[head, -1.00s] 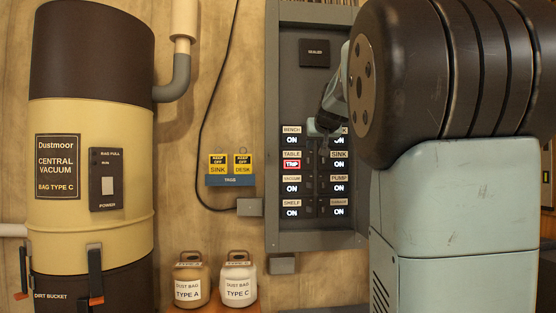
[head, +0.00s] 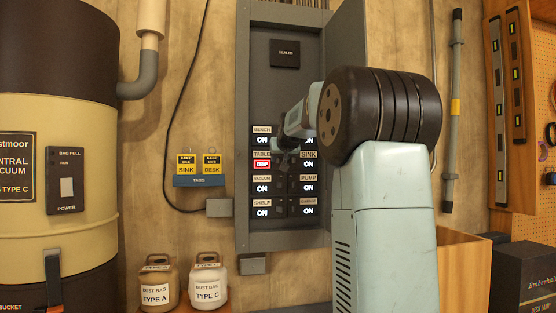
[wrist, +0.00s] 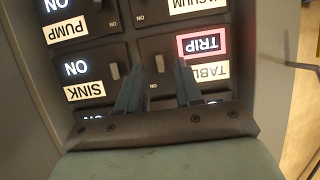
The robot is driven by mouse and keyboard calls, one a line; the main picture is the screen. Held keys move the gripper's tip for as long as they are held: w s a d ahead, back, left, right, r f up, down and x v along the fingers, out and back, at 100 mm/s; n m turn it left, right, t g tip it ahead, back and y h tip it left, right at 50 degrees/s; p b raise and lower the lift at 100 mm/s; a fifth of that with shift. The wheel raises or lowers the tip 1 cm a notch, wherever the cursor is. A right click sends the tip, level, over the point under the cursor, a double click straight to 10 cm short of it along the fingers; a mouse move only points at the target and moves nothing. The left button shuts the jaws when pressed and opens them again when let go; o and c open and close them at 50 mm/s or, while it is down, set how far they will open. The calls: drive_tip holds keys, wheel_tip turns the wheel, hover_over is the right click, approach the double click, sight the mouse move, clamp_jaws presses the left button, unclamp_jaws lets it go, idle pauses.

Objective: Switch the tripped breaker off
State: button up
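The tripped breaker is the TABLE breaker, with a red-framed TRIP display (head: 262,164), in the left column of the grey breaker panel (head: 243,120). In the wrist view the panel is upside down, and the TRIP display (wrist: 201,45) is at upper right. The TABLE breaker's small dark lever (wrist: 160,64) stands between my fingertips. My gripper (wrist: 161,66) is open, one finger on each side of the lever; contact cannot be told. In the head view my gripper (head: 284,152) is at the TABLE row, partly hidden by my arm.
BENCH, VACUUM (head: 262,188), SHELF, SINK (head: 309,165) and PUMP breakers show ON close by. The panel's open door (head: 347,40) stands at right. Keep-off tags (head: 198,165) hang left of the panel. Dust bags (head: 207,285) and a vacuum (head: 60,200) are further left.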

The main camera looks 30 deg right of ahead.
drive_tip(key=shift+w+d+f, duration=0.15)
drive_tip(key=shift+w+f, duration=0.1)
drive_tip(key=shift+w, duration=0.4)
clamp_jaws()
